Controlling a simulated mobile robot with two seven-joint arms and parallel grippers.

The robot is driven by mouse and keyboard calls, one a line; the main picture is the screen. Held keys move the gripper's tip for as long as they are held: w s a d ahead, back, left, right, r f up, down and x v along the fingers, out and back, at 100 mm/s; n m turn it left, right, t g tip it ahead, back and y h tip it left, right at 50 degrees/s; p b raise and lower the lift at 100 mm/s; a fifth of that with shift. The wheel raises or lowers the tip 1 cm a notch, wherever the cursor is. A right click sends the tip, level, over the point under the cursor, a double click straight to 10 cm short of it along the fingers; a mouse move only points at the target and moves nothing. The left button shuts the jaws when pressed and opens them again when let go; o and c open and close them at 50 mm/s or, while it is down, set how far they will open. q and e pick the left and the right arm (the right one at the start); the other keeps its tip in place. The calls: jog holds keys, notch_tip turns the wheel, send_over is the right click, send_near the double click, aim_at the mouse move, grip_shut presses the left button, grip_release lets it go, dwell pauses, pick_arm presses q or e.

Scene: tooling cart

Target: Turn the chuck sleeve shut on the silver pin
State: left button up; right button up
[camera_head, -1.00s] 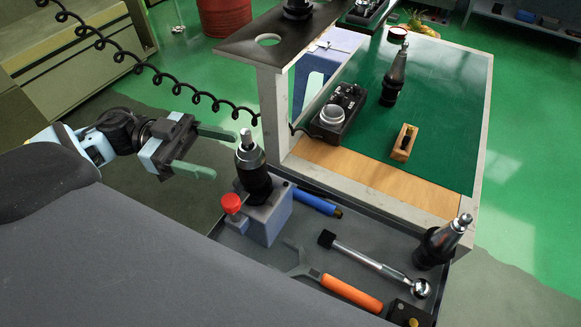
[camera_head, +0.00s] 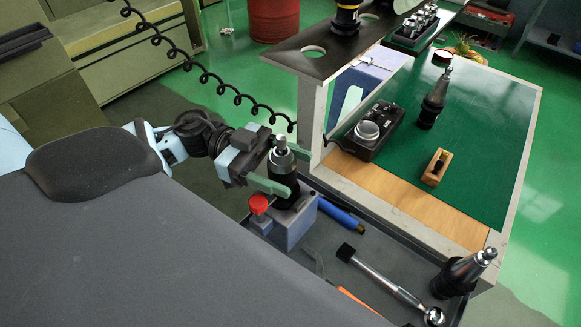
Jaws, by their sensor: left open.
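The chuck with its metal sleeve (camera_head: 281,159) stands upright in a blue-grey block (camera_head: 294,226) with a red knob (camera_head: 258,203). The silver pin (camera_head: 280,143) sticks up from its top. My left gripper (camera_head: 298,172) comes in from the left at sleeve height. Its two green fingers are open, one on the far side of the chuck and one on the near side. I cannot tell whether either finger touches it. The near finger hides part of the chuck's dark lower body. My right gripper is not in view.
A grey post (camera_head: 311,115) and dark upper shelf (camera_head: 340,62) stand close behind the chuck. The lower tray holds a blue-handled tool (camera_head: 338,214), a ratchet (camera_head: 385,283) and another tool holder (camera_head: 462,273). A black box with a dial (camera_head: 371,133) sits on the green top.

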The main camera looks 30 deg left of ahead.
pick_arm(q)
jog(key=shift+d, duration=0.65)
jog(key=c, duration=1)
jog(key=shift+m+g, duration=0.3)
jog(key=shift+g, duration=0.2)
